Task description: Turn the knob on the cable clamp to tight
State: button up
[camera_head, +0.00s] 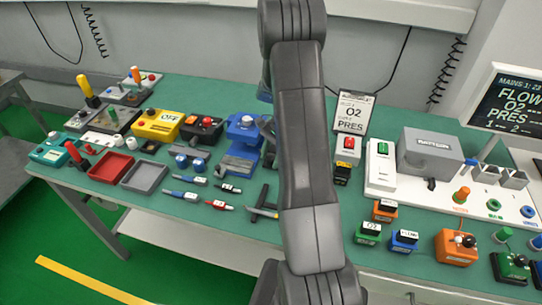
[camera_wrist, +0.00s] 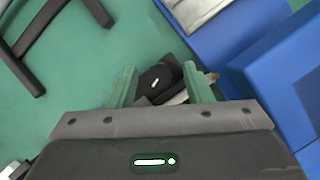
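In the head view my arm covers this spot, and neither the knob nor my fingertips can be made out. No tight or loose lettering is readable.
A large blue body (camera_wrist: 245,55) stands close to the right of the knob. In the head view a blue device (camera_head: 240,140) stands left of my arm. Black bars (camera_wrist: 45,35) lie at upper left in the wrist view. Red (camera_head: 111,167) and grey (camera_head: 145,176) trays sit farther left.

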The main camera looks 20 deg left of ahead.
jog(key=b+v, duration=0.2)
jog(key=v, duration=1.2)
jog(key=shift+f, duration=0.1)
jog(key=p+x, duration=0.2)
jog(key=x, duration=1.1)
jog(key=shift+s+f, duration=0.1)
jog(key=shift+s+a+f, duration=0.1)
jog(key=shift+a+f, duration=0.05)
jog(key=shift+f, duration=0.1)
jog(key=shift+n+h, duration=0.3)
jog(key=shift+n, duration=0.5)
